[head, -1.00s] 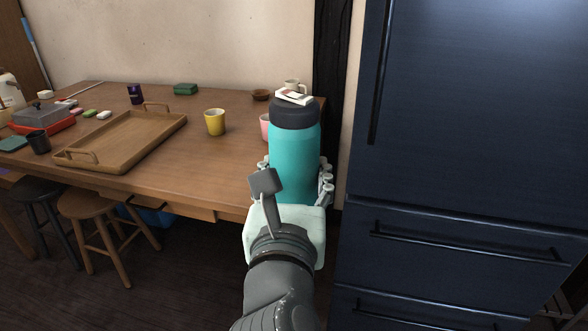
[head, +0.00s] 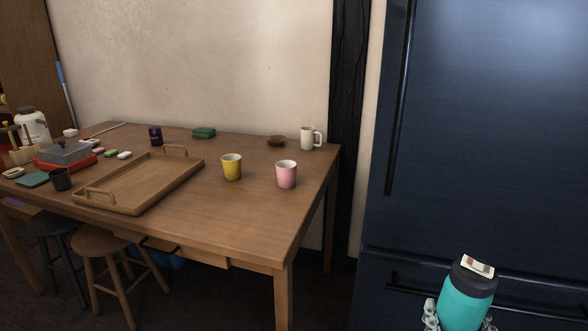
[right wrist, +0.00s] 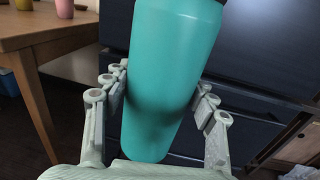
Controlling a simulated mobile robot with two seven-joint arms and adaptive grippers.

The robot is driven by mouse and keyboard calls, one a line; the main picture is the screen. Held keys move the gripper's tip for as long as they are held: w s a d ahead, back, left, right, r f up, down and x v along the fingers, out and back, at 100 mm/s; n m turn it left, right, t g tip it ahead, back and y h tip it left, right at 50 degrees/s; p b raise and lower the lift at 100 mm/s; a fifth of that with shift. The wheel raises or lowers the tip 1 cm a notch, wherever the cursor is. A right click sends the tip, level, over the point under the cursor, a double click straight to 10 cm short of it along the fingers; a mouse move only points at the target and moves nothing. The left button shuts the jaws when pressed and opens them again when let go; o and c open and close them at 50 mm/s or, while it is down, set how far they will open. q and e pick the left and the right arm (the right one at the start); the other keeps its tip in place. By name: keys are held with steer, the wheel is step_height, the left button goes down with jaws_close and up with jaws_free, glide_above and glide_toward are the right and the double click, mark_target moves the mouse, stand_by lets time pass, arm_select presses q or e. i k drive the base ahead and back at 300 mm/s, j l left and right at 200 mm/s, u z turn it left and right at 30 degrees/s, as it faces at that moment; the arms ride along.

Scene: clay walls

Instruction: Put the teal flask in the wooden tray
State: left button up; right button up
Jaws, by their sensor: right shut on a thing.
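The teal flask (head: 466,300) with a dark lid is at the lower right of the head view, in front of the dark blue fridge. My right gripper (head: 458,322) is shut around its body and holds it upright or slightly tilted, off the table. In the right wrist view the flask (right wrist: 165,75) fills the middle, between the fingers of my right gripper (right wrist: 160,100). The wooden tray (head: 140,186) lies empty on the table at the left, with a raised handle at each end. My left gripper is not in view.
The wooden table (head: 215,220) also bears a yellow cup (head: 232,168), a pink cup (head: 286,175), a white mug (head: 308,138) and a black cup (head: 60,179). Stools stand below its front edge. The fridge (head: 480,150) rises at the right.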

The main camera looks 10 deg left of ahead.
mark_target(138, 189)
steer(key=u, duration=1.3)
steer(key=i+j+u, duration=0.2)
steer(key=i+u, duration=0.15)
steer(key=i+j+u, duration=0.1)
steer(key=i+u, duration=0.25)
